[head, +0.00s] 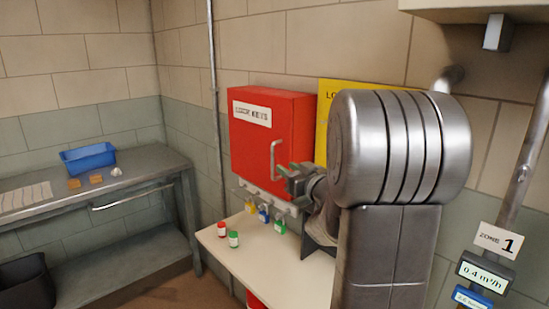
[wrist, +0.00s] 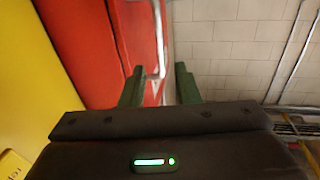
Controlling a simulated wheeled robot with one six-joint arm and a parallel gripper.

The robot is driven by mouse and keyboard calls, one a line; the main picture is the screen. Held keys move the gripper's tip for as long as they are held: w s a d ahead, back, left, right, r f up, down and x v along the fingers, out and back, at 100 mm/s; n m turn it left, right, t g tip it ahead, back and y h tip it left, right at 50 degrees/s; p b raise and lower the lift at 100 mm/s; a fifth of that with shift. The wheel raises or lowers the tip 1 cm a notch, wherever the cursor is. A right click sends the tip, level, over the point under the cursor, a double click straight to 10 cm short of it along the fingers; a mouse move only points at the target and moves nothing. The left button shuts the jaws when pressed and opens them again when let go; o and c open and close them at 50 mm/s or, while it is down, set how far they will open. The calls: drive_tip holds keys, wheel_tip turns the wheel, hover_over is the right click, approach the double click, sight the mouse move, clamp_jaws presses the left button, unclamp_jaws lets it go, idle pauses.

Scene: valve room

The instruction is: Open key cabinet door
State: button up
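The red key cabinet (head: 258,150) hangs on the wall with its door shut, as far as I can see, and a white label on its front. Its silver D-shaped handle (head: 274,158) is on the right part of the door. My gripper (head: 286,172) is right at the handle, in front of the door. In the wrist view, my gripper (wrist: 159,82) has its two green fingers apart. The silver handle (wrist: 160,42) shows in the gap between them. I cannot tell whether a finger touches it.
A pale table (head: 262,262) under the cabinet holds red and green small containers (head: 234,239). Coloured padlocks (head: 264,214) hang below the cabinet. A yellow board (head: 324,115) is on the wall to its right. A metal bench (head: 150,175) with a blue bin (head: 88,158) stands left.

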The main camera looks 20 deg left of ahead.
drive_tip(key=p, duration=0.1)
hover_over(272, 176)
drive_tip(key=shift+w+a, duration=0.1)
drive_tip(key=shift+w, duration=0.25)
clamp_jaws()
